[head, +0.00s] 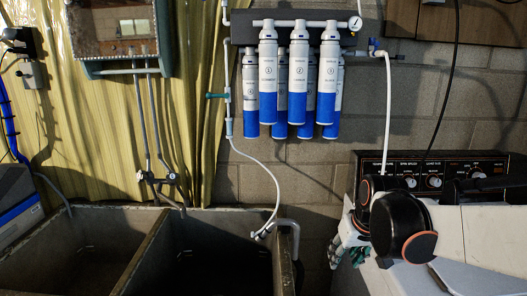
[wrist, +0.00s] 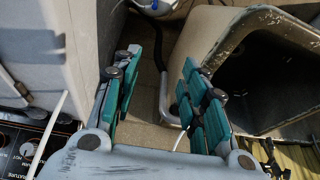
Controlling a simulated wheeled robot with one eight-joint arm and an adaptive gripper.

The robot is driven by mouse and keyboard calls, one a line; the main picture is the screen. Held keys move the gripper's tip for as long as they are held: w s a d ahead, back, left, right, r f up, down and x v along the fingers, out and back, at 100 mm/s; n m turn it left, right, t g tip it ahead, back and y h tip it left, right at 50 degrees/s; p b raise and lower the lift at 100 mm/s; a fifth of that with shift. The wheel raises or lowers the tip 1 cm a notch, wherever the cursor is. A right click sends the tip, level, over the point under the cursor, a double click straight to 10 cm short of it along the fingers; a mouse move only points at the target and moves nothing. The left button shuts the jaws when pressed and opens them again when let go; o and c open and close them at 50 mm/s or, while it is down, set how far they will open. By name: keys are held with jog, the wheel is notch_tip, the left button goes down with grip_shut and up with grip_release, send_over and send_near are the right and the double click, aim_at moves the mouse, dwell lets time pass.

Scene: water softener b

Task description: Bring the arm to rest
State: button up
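My gripper (wrist: 160,66) shows in the wrist view with its teal-padded fingers spread apart and nothing between them. It is open and hangs over the gap between the white machine and the sink. In the head view my gripper (head: 345,248) is small and partly covered by my own black and white arm links at the lower right. The arm is bent in front of the white machine.
A grey double sink (head: 150,250) stands at the left and also shows in the wrist view (wrist: 212,50). The white machine (head: 490,235) has a black control panel (head: 432,170). Blue and white filter cartridges (head: 298,75) hang on the wall. A white hose (head: 262,165) drops towards the sink.

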jog(key=s+r+t, duration=0.3)
jog(key=s, duration=1.5)
jog(key=shift+s+a+m+h, duration=0.3)
jog(key=shift+s+m+h, duration=0.05)
jog(key=shift+m+h, duration=0.05)
